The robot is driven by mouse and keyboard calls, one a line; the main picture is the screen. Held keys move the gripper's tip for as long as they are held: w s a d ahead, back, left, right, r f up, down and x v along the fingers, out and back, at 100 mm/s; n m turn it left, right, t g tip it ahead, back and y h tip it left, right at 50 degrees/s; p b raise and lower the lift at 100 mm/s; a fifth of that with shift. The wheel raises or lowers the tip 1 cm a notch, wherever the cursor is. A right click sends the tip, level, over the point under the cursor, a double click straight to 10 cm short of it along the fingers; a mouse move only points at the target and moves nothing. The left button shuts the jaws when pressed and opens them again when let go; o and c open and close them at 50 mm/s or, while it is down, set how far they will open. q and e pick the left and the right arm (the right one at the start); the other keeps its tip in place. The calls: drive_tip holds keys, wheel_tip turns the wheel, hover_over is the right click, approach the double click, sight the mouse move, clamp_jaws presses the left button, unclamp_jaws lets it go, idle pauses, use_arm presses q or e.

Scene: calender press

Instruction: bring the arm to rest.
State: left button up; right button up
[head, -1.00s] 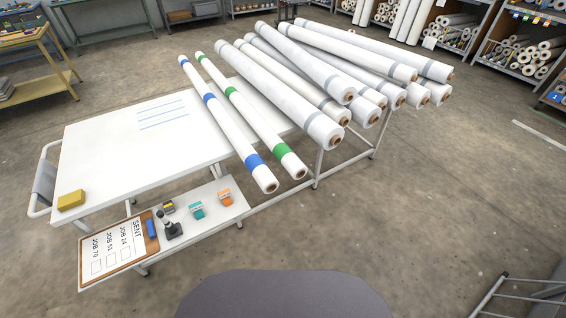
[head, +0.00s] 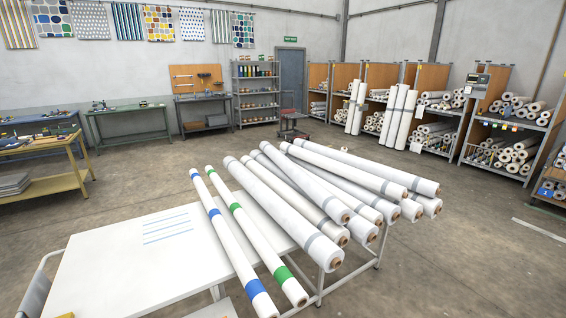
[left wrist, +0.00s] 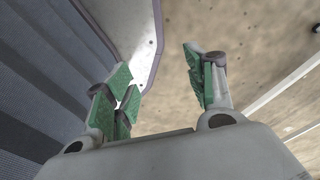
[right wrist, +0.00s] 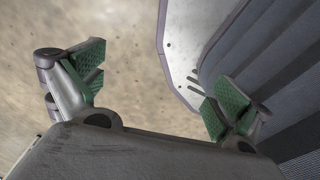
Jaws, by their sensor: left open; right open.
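My left gripper (left wrist: 160,88) shows only in the left wrist view. Its green-padded fingers are spread apart with nothing between them, above bare floor and beside my own body. My right gripper (right wrist: 158,82) shows only in the right wrist view. Its fingers are also spread and empty, with floor and my own body around them. Neither arm appears in the head view.
A white table (head: 105,268) carries a blue-banded roll (head: 228,245), a green-banded roll (head: 255,232) and a pile of grey-banded rolls (head: 285,205). Shelves of rolls (head: 430,125) and benches (head: 130,122) line the walls. Open floor (head: 455,270) lies right of the table.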

use_arm(q)
drive_tip(key=s+a+r+p, duration=0.2)
drive_tip(key=s+p, duration=0.3)
drive_tip(key=s, duration=0.1)
drive_tip(key=shift+s+r, duration=0.25)
drive_tip(key=shift+r, duration=0.1)
use_arm(e)
drive_tip(key=s+d+r, duration=0.2)
drive_tip(key=s, duration=0.4)
drive_tip(key=shift+s+r, duration=0.3)
drive_tip(key=shift+r, duration=0.05)
